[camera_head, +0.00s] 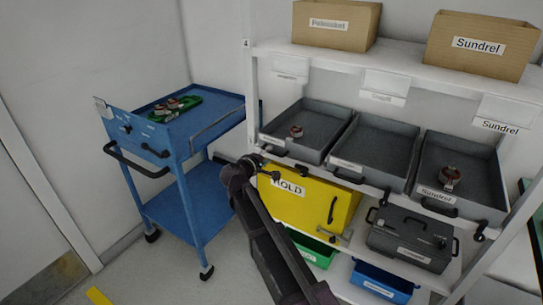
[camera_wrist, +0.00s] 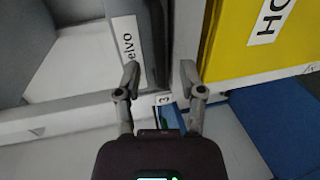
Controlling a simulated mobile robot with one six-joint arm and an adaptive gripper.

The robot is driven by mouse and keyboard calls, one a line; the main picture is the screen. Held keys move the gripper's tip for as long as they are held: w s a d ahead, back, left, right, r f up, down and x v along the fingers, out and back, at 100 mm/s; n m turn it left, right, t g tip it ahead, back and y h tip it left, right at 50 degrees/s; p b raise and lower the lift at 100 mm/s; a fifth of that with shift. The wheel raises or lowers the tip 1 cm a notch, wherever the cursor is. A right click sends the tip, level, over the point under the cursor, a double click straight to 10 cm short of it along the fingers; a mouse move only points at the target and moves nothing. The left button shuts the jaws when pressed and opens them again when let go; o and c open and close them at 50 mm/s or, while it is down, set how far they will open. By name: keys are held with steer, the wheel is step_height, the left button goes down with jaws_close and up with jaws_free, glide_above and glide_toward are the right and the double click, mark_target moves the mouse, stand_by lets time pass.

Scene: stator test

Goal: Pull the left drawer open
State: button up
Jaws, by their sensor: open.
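The left drawer (camera_head: 310,122) is a grey open-topped bin on the middle shelf, with a small reddish-copper part inside. Its front carries a white label and a dark handle (camera_head: 278,151). My gripper (camera_head: 264,166) is just below and in front of that handle, near the shelf's left post. In the wrist view my gripper (camera_wrist: 160,78) is open with nothing between its fingers. A grey bin front with a white label (camera_wrist: 128,50) ending in "elvo" is beside the left finger. I cannot tell whether a finger touches anything.
A yellow HOLD box (camera_head: 310,205) stands below the left drawer and shows close by in the wrist view (camera_wrist: 235,45). Two more grey bins, the middle (camera_head: 375,150) and right (camera_head: 458,170), sit alongside. A blue cart (camera_head: 185,150) stands to the left.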

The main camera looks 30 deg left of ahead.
mark_target(271, 153)
steer(key=shift+x, duration=1.6)
jaws_close()
